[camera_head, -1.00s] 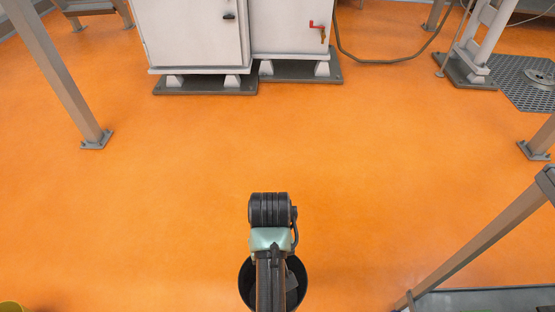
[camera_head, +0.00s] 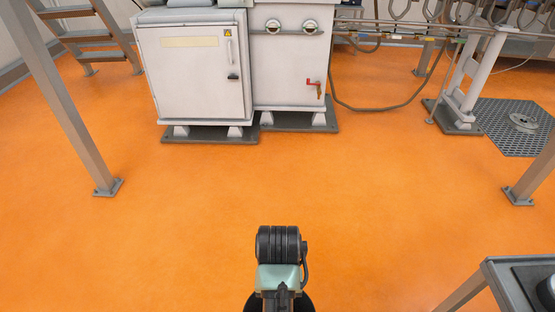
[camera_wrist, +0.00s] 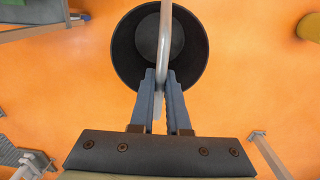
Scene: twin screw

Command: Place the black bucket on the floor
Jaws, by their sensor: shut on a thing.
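The black bucket (camera_wrist: 125,60) fills the top middle of the wrist view, seen from above with its inside open and empty. Its pale curved handle (camera_wrist: 165,35) runs across the opening. My gripper (camera_wrist: 165,78) is shut on this handle, with a finger on each side. In the head view only a small dark part of the bucket (camera_head: 250,303) shows at the bottom edge, behind my arm. Orange floor (camera_head: 200,220) lies around and below the bucket. I cannot tell whether the bucket's base touches the floor.
White cabinets (camera_head: 195,72) on dark plinths stand at the back. Grey posts stand at left (camera_head: 75,110) and right (camera_head: 535,170). A grey-framed table (camera_head: 500,285) is at the lower right, and a floor grating (camera_head: 500,125) at the right. The middle floor is clear.

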